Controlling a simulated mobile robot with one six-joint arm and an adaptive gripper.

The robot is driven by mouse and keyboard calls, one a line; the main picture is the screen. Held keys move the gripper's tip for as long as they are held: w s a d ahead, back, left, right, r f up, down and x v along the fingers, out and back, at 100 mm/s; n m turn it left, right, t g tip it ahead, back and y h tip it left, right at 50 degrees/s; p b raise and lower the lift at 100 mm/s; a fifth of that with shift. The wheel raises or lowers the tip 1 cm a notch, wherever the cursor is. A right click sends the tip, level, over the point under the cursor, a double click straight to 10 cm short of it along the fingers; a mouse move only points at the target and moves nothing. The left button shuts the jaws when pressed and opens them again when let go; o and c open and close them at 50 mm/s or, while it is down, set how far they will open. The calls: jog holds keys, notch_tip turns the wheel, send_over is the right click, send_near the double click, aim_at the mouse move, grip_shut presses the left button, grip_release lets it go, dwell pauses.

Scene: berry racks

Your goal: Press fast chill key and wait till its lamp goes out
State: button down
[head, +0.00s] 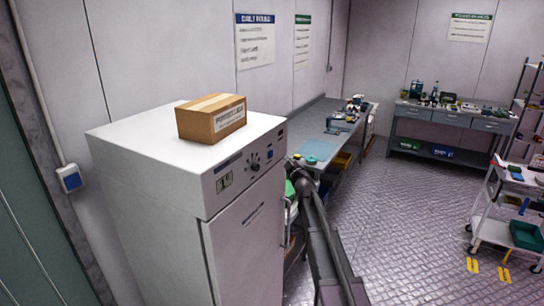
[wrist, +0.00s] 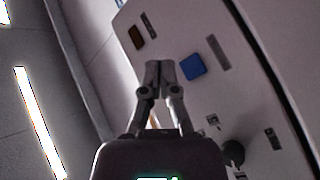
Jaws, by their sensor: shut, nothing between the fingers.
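A white cabinet (head: 150,200) has a control panel (head: 235,172) along its upper front, with a dark round knob (head: 255,166). In the wrist view the panel shows a square blue key (wrist: 192,67), a small dark brown window (wrist: 136,37) that may be a lamp and does not look brightly lit, and the knob (wrist: 233,152). The lettering is too small to read. My gripper (wrist: 157,66) is shut and empty, its tips between the brown window and the blue key; I cannot tell whether they touch the panel. In the head view my gripper (head: 294,166) is right of the panel.
A cardboard box (head: 212,117) sits on the cabinet top. A grey bench (head: 318,149) with several items stands behind my arm. Another bench (head: 450,121) is along the back wall, and a trolley (head: 500,232) stands at right. The middle floor is clear.

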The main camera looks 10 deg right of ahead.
aim_at(273, 153)
jog(key=shift+w+a, duration=0.7)
jog(key=shift+a, duration=0.3)
jog(key=shift+w+a, duration=0.7)
jog(key=shift+a, duration=0.25)
jog(key=shift+w, duration=0.1)
jog(key=shift+w+a, duration=0.2)
jog(key=shift+a, duration=0.1)
jog(key=shift+w+a, duration=0.3)
jog(key=shift+a, duration=0.1)
dwell(1.2)
dwell(0.5)
jog(key=shift+s+d, duration=0.55)
jog(key=shift+d, duration=0.15)
jog(key=s+d, duration=0.1)
jog(key=d, duration=0.1)
jog(key=s+d, duration=0.2)
dwell(0.7)
